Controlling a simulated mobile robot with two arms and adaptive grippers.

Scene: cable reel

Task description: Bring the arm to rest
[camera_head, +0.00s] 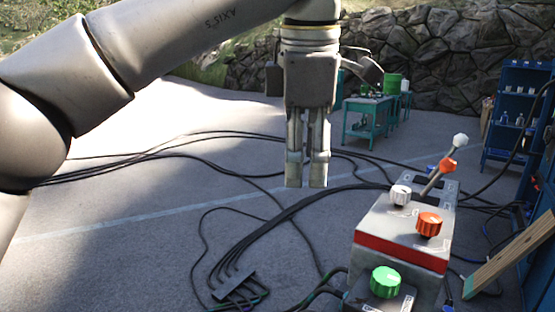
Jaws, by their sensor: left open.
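My left arm comes in from the upper left and reaches across the top of the head view. My left gripper (307,180) hangs from it, pointing straight down near the picture's centre. Its two fingers are close side by side with a narrow gap between them, and nothing shows in the gap. The gripper appears in the air, left of the control box and apart from it. My right gripper is not in view.
A grey and red control box (401,240) with knobs and a lever stands at the lower right. Black cables (240,140) run over the grey floor. A green table (368,119), blue shelf (515,112) and stone wall (440,60) stand behind. A wooden board (510,254) leans at right.

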